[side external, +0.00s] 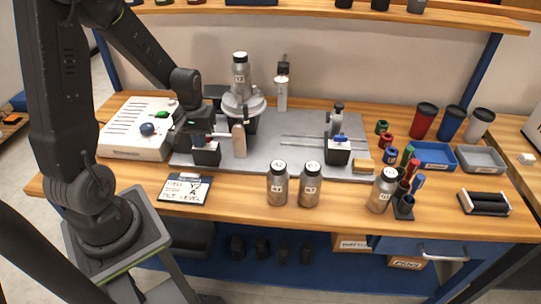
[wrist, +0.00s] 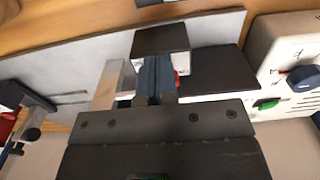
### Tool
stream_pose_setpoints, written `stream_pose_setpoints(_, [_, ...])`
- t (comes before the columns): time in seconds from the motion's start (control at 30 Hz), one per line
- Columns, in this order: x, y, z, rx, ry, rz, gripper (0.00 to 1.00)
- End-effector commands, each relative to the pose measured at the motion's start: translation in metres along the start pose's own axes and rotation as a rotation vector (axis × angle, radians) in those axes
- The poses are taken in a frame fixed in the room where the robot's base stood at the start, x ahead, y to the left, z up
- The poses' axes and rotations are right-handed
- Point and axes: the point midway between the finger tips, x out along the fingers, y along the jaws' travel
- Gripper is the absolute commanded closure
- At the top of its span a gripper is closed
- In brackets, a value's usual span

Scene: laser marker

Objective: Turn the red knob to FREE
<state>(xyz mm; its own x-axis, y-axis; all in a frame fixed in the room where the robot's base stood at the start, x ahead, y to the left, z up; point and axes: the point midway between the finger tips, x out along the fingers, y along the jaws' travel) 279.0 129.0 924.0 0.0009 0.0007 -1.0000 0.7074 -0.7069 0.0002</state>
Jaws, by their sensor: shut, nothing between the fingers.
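The red knob (wrist: 179,79) shows in the wrist view as a small red patch just right of my fingers, mostly hidden behind them. In the side view a small red part (side external: 208,138) shows on top of a black block with a white front (side external: 206,154). My gripper (wrist: 155,80) is shut and empty, its fingertips beside or against the knob; I cannot tell if they touch. In the side view my gripper (side external: 212,133) is low over that block. The knob's pointer and any FREE mark cannot be read.
A pale upright block (side external: 240,141) stands close right of my gripper. The white control box (side external: 121,137) with a blue knob (side external: 147,129) is to the left. A bottle (side external: 240,75) stands on the round grey holder behind. Several bottles stand at the front edge.

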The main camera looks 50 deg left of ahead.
Motion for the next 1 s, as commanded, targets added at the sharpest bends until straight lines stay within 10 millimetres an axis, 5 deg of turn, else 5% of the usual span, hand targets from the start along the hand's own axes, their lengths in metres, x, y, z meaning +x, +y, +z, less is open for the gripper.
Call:
stream_pose_setpoints(0.5, [-0.003,-0.003,0.008,0.001,0.001,0.0,1.0])
stream_pose_setpoints(1.0, [-0.055,-0.003,0.008,0.0,0.001,0.0,1.0])
